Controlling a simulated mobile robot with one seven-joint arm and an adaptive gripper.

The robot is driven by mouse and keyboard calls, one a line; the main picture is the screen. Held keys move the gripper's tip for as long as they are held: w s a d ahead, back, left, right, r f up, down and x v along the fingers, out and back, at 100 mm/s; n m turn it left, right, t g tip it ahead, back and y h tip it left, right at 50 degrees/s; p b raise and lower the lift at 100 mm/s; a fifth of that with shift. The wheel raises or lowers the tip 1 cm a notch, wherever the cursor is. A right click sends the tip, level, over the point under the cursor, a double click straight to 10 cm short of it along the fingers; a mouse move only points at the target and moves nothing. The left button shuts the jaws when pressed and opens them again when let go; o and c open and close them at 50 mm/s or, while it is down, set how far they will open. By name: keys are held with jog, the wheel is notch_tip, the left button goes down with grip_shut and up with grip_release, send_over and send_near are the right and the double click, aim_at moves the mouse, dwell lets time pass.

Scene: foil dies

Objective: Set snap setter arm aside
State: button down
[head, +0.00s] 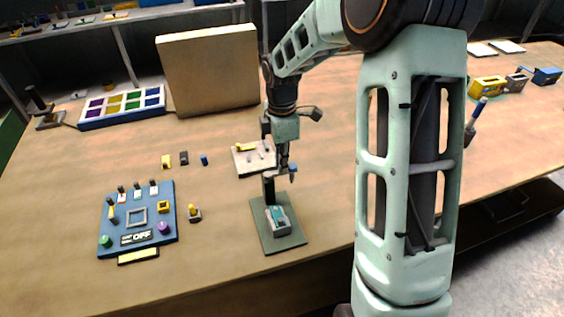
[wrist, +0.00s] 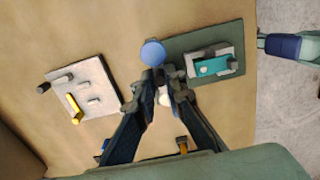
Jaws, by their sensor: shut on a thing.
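A dark green base plate (head: 288,240) stands near the table's front edge, with a black post (head: 269,188) at its back. A grey fixture (head: 278,220) with a teal insert sits on the plate; it also shows in the wrist view (wrist: 212,66). My gripper (head: 287,160) is above and behind this fixture. In the wrist view my gripper (wrist: 160,80) is shut on a small part with a blue round knob (wrist: 153,52), which I take for the snap setter arm. Its body is mostly hidden by the fingers. I cannot tell whether it touches the post.
A pale pegged board (head: 243,166) with a yellow-handled piece lies just left of my gripper. A blue control panel (head: 125,238) with knobs is at the left front. A compartment tray (head: 122,121) and tan board (head: 208,70) stand behind. Table right of the base plate looks clear.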

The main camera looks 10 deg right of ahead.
jog(key=shift+w, duration=0.1)
dwell(0.5)
jog(key=c, duration=2)
grip_release()
notch_tip(320, 180, up, 12)
jog(key=shift+r, duration=0.1)
